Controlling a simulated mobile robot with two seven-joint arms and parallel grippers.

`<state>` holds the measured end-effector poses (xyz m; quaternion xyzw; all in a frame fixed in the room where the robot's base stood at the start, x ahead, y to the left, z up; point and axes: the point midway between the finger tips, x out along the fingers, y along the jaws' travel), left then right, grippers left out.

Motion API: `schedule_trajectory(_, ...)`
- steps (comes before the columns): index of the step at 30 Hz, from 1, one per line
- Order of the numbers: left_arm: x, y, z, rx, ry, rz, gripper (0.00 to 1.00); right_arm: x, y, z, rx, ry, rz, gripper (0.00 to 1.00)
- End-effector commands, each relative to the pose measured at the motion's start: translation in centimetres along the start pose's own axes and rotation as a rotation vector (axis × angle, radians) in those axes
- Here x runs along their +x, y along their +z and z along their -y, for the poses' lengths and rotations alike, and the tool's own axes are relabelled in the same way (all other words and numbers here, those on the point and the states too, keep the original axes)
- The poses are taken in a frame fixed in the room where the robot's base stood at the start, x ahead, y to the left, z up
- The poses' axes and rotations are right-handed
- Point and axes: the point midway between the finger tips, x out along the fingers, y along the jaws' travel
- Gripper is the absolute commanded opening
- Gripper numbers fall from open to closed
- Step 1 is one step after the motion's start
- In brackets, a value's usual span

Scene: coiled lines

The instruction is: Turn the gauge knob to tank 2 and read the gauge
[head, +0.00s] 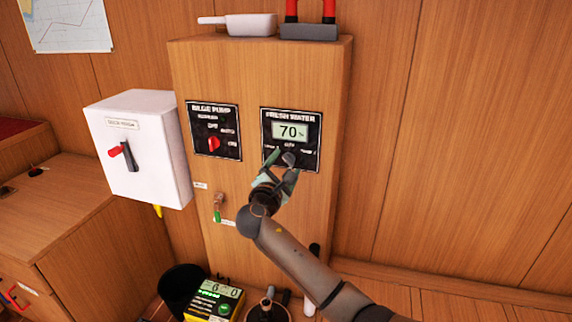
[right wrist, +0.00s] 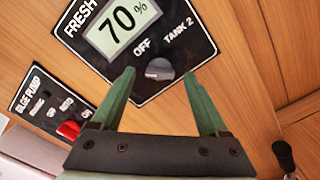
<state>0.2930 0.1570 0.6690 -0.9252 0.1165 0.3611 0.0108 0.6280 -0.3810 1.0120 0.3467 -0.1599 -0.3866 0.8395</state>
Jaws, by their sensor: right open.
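The black FRESH WATER panel (head: 310,122) is on the wooden cabinet front; its display (head: 290,131) reads 70%. Below the display is the dark grey gauge knob (right wrist: 159,69); it also shows in the head view (head: 289,158). In the right wrist view the labels OFF and TANK 2 stand above the knob and to its upper right; a label on the left is not readable. I cannot tell which label the knob points to. My right gripper (head: 278,160) is open, its green fingers (right wrist: 159,78) on either side of the knob, with no clear contact. My left gripper is out of view.
The BILGE PUMP panel (head: 202,128) with a red knob (head: 214,144) is to the left. A white switch box (head: 150,165) juts out further left. A green-tipped valve (head: 218,207) sits below.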

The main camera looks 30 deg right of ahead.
Motion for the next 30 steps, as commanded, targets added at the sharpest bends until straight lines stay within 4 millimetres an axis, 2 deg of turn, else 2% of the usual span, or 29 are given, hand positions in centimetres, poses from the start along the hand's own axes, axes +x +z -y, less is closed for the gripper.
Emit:
schedule_trajectory(6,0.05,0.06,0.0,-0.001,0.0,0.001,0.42,1.46,0.02,0.01,0.002,0.0,0.0,0.78)
schedule_trajectory(14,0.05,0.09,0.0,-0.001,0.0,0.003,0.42,1.52,0.01,0.01,0.002,0.0,-0.001,0.78)
schedule_trajectory(30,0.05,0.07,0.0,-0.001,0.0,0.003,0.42,1.48,-0.02,0.02,0.001,0.0,-0.001,0.17)
